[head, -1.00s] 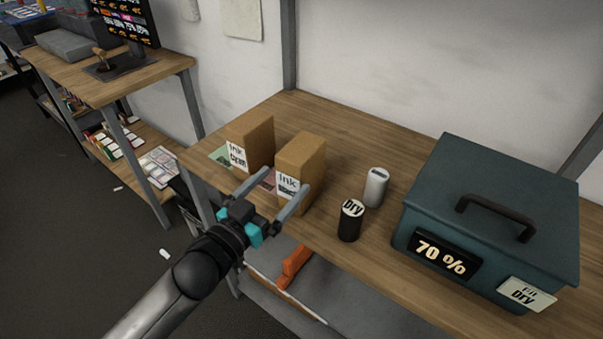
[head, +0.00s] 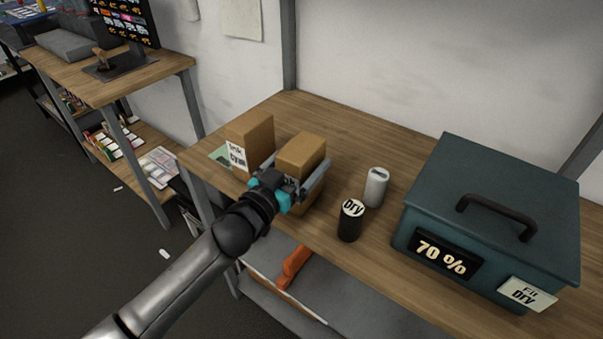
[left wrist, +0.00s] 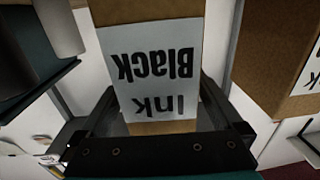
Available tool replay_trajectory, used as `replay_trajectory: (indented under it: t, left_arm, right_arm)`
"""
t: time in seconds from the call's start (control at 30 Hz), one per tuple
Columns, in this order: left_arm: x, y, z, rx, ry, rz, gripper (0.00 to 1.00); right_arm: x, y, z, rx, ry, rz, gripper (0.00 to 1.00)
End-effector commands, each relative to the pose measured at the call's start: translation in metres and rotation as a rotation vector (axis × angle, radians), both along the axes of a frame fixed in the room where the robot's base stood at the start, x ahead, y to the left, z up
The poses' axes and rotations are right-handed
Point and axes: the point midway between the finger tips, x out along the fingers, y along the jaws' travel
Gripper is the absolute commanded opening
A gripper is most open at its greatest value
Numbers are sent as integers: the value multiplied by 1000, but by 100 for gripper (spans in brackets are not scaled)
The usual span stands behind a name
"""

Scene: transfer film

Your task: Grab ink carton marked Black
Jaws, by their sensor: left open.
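The ink carton marked Black (head: 302,154) stands upright on the wooden bench. Its white label (left wrist: 158,68) reads "Ink Black" upside down in the left wrist view. In the head view my gripper hides that label. My left gripper (head: 297,174) is open, with one finger on each side of the Black carton. Whether the fingers touch its sides cannot be told. A second ink carton (head: 254,134) stands just left of it, with a label that seems to read "Cyan"; part of it also shows in the left wrist view (left wrist: 270,50). My right gripper is not in view.
A black can labelled "Dry" (head: 350,222) and a white can (head: 376,188) stand right of the Black carton. A teal box (head: 480,200) with a handle and a "70 %" plate fills the right of the bench. The bench behind the cartons is clear.

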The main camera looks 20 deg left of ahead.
Motion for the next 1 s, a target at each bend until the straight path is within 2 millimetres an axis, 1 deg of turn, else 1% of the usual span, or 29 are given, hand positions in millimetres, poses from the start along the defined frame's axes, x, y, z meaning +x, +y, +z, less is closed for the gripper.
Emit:
replay_trajectory:
  t: [0.17, 0.27, 1.0]
  left_arm:
    - [0, 0, 0, 0, 0, 0, 100]
    - [0, 0, 0, 0, 0, 0, 90]
    - [0, 0, 0, 0, 0, 0, 7]
  right_arm:
    - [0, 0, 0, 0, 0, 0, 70]
    - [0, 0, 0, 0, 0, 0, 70]
    - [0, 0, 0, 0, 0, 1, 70]
